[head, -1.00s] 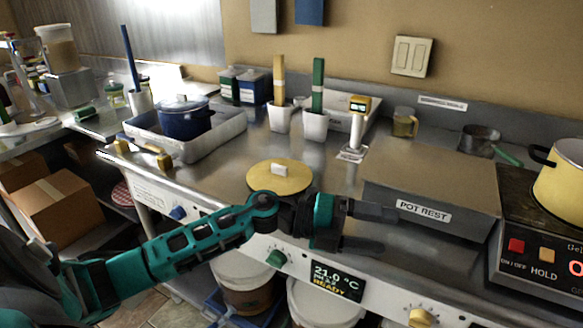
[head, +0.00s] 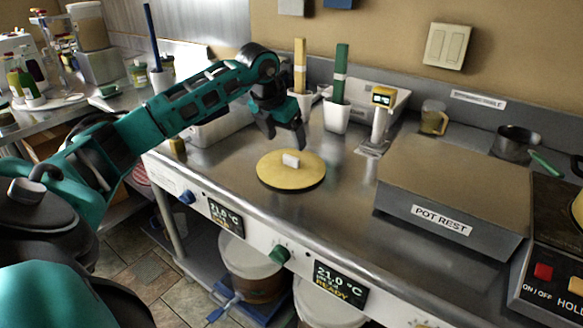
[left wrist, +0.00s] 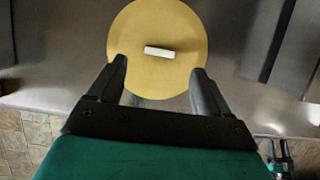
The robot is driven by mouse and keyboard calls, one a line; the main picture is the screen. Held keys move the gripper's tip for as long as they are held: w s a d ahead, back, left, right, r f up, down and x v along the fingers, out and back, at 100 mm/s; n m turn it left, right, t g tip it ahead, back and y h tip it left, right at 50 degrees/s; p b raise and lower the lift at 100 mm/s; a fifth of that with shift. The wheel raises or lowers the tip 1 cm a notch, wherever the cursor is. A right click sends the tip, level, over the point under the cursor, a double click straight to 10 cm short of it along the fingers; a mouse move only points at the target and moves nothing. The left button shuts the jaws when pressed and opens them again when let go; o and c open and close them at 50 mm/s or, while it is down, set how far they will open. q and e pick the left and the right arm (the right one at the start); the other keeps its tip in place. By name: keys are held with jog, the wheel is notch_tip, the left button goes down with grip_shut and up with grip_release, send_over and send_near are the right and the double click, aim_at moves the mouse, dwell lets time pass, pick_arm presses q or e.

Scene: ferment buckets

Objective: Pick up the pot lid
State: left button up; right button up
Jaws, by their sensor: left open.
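The pot lid (head: 291,176) is a flat yellow disc with a small white block handle (head: 290,160). It lies on the steel counter, left of the pot rest. My left gripper (head: 286,142) is open and empty, above the lid and pointing down at it. In the left wrist view the lid (left wrist: 160,75) lies beyond the two spread fingers (left wrist: 160,85), with its white handle (left wrist: 159,52) ahead of the fingertips, roughly centred between them. The fingers look apart from the handle.
The pot rest box (head: 455,185) stands to the right. White holders with a yellow-handled tool (head: 300,65) and a green-handled tool (head: 341,75) stand behind the lid. A small scanner-like device (head: 381,110) is nearby. A tray (head: 215,130) is partly hidden behind my arm.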

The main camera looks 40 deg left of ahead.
aim_at(291, 157)
pick_arm(q)
jog(key=x, duration=0.6)
jog(key=shift+f, duration=0.35)
jog(key=c, duration=1.2)
